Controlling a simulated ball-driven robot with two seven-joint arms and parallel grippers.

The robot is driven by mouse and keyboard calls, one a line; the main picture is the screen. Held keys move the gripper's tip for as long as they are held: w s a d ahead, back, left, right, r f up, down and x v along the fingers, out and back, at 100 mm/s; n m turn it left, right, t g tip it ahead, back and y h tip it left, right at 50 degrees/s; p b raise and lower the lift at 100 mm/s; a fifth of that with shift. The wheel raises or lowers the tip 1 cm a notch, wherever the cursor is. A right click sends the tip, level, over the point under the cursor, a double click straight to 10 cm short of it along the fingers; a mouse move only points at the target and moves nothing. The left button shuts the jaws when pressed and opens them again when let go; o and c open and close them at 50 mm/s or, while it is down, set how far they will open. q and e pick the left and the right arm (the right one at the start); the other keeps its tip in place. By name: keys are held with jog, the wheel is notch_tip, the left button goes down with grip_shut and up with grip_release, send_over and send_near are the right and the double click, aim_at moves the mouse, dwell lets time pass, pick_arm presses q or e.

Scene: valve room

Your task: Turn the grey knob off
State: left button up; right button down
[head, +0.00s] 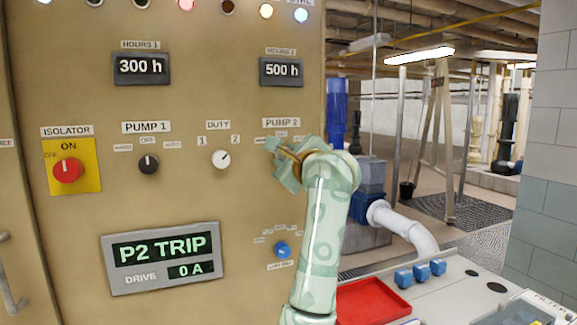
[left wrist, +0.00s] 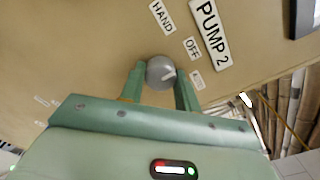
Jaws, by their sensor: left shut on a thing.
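The grey knob (left wrist: 160,72) is a round selector on the tan panel, under the PUMP 2 plate (left wrist: 209,35). My left gripper (left wrist: 160,84) has one finger on each side of it and is shut on it. The knob's pale pointer mark faces right in the left wrist view, roughly toward the OFF label (left wrist: 192,48); I cannot tell whether it lines up exactly. The HAND label (left wrist: 161,17) is to the upper side, and a third label (left wrist: 197,80) is too small to read. In the head view my left gripper (head: 280,154) hides the knob. My right gripper is out of view.
The panel also carries a red isolator knob (head: 68,170), a black PUMP 1 knob (head: 149,163), a white duty knob (head: 221,159), a blue knob (head: 282,250) and a P2 TRIP display (head: 161,257). A red tray (head: 372,302) lies on the bench at lower right.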

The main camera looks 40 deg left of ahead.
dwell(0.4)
pick_arm(q)
jog(key=o, duration=1)
jog(key=b+v, duration=0.1)
jog(key=v, duration=1.5)
jog(key=shift+s+d+b, duration=0.1)
jog(key=shift+d+b, duration=0.05)
jog(key=shift+b, duration=0.25)
jog(key=shift+f, duration=0.1)
